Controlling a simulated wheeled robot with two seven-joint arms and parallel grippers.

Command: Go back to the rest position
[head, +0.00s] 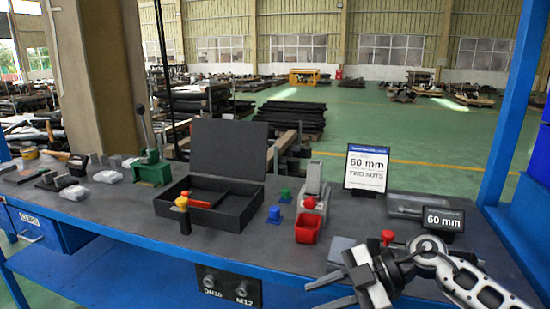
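My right gripper (314,296) reaches in from the lower right, over the front edge of the blue bench (130,228). Its two fingers point left with a gap between them, and I see nothing held there. My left gripper and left arm are not in this view.
An open black case (235,215) lies mid-bench. A red knob (388,237) sits close behind my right gripper. A blue post (515,100) rises at right.

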